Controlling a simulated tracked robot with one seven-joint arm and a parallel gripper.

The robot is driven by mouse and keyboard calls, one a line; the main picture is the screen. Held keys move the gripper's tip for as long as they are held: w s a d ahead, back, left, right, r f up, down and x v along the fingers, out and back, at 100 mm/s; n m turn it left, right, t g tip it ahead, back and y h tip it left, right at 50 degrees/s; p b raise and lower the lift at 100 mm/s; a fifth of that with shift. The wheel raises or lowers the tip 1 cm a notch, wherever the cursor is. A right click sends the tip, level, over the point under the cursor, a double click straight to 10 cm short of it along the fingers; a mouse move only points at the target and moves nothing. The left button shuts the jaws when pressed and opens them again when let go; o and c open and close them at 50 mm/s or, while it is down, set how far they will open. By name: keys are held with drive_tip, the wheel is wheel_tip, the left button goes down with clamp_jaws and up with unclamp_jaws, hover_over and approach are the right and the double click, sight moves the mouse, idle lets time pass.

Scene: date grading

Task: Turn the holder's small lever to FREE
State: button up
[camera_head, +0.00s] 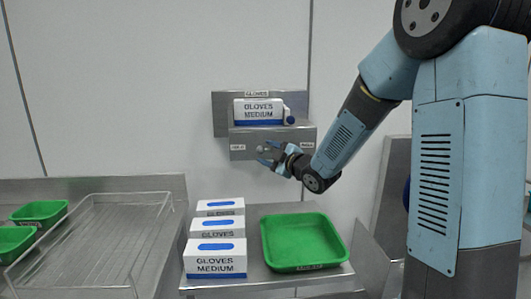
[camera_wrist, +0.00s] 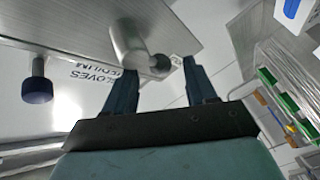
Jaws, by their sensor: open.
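The steel holder (camera_head: 221,115) is fixed to the wall and carries a white and blue glove box (camera_head: 258,112). Its front face has a small label at each end; I cannot read them surely. The small lever, a short grey metal piece (camera_wrist: 137,45), stands out from the holder's face in the wrist view. Its far end reaches between my fingers, but which label it points to is unclear. My gripper (camera_head: 265,153) is open in front of the holder's face. In the wrist view its two dark fingers (camera_wrist: 159,72) are on either side of the lever's end, with gaps visible.
A dark blue knob (camera_wrist: 37,90) sticks out beside the box, clear of my fingers. Below are several white glove boxes (camera_head: 216,262) and a green tray (camera_head: 304,267) on a steel bench. A wire rack (camera_head: 168,200) and green trays (camera_head: 40,211) are at left.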

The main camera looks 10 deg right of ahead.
drive_tip(key=shift+x, duration=1.25)
drive_tip(key=c, duration=0.9)
drive_tip(key=shift+d+f, duration=0.1)
drive_tip(key=shift+d, duration=0.1)
drive_tip(key=shift+c, duration=0.5)
drive_tip(key=shift+s+a, duration=0.1)
